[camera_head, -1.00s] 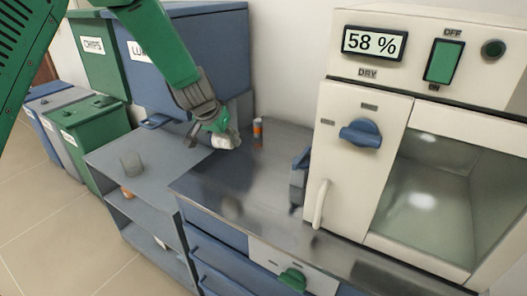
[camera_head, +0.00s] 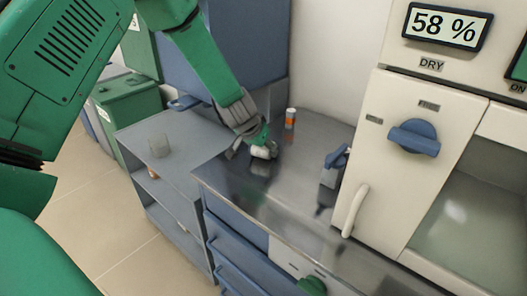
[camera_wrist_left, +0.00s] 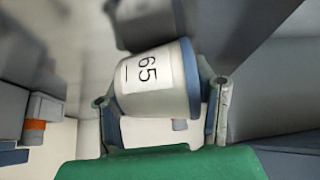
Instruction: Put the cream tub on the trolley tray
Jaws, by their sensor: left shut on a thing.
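My left gripper (camera_head: 252,146) is shut on the cream tub (camera_head: 264,152) and holds it over or on the back left part of the steel bench; I cannot tell whether it touches. In the left wrist view the tub (camera_wrist_left: 155,82) lies tilted between the two fingers (camera_wrist_left: 160,108), with a white label reading 65 and a blue-grey rim. A grey shelved unit, apparently the trolley (camera_head: 190,170), stands left of the bench, with its flat top as the tray. My right gripper is not in view.
On the bench (camera_head: 300,160) are an orange-and-white bottle (camera_head: 290,118) at the back and a blue-grey item (camera_head: 334,168) beside the cream cabinet (camera_head: 400,160). Blue and green bins stand behind.

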